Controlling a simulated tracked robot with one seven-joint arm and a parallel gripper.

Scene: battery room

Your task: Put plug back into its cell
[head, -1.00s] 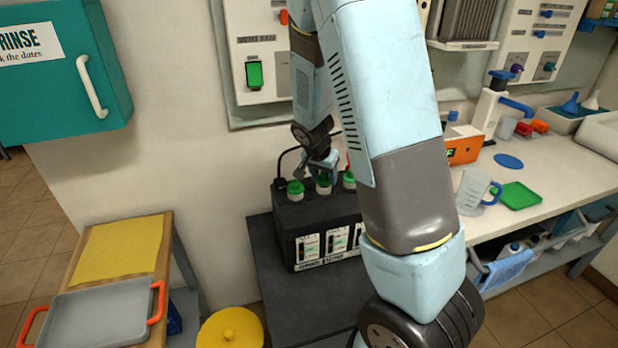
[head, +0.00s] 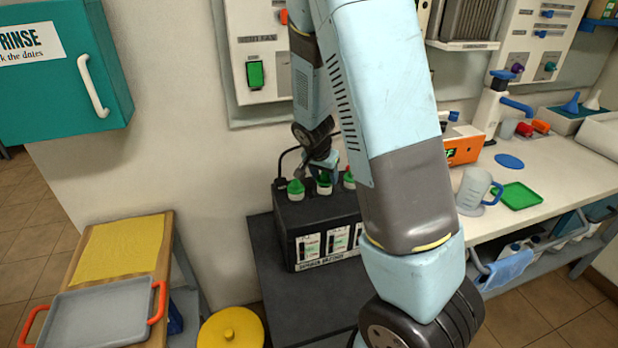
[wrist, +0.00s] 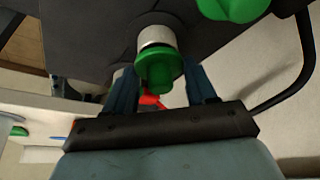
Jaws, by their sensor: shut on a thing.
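The black battery (head: 310,215) stands on a dark stand by the wall, with pale labelled windows on its front. Green plugs on white necks line its top. The left plug (head: 295,187) is clear of my gripper (head: 323,168), which is over the middle plug (head: 323,184). In the wrist view, my gripper (wrist: 163,88) is shut on this green plug (wrist: 160,72), one finger on each side. The plug is in line with a white neck (wrist: 155,36) on the battery; I cannot tell whether it is fully seated. A neighbouring green plug (wrist: 232,8) shows at the top.
A black cable (wrist: 298,75) curves beside the battery. My arm hides part of the battery's right side. A grey tray (head: 95,315) and yellow mat (head: 120,248) lie on the left bench. A jug (head: 474,190) and green tray (head: 517,196) stand on the right counter.

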